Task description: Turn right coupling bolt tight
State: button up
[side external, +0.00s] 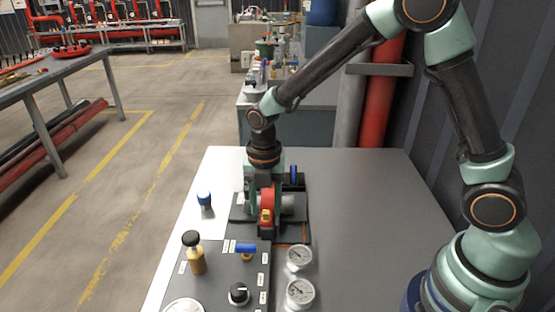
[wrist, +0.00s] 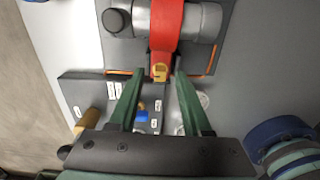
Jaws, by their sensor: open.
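A red coupling (side external: 267,198) is clamped around a grey pipe on a dark plate, and it also shows in the wrist view (wrist: 166,28). A brass-yellow bolt (wrist: 160,72) sits at the coupling's lower end; in the side view the bolt (side external: 266,215) faces the camera. My gripper (wrist: 157,76) is open, with its two green fingers on either side of the bolt and a gap visible on both sides. In the side view my wrist comes down just behind the coupling, and the fingertips are mostly hidden there. I see only one bolt clearly.
A control panel with a brass valve (side external: 196,255), a blue lever (side external: 246,249) and a black knob (side external: 238,292) stands in front of the coupling. Two gauges (side external: 300,275) are to its right. A blue-capped part (side external: 204,199) stands left. The table's right side is clear.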

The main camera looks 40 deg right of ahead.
jog(key=shift+f, duration=0.25)
grip_shut()
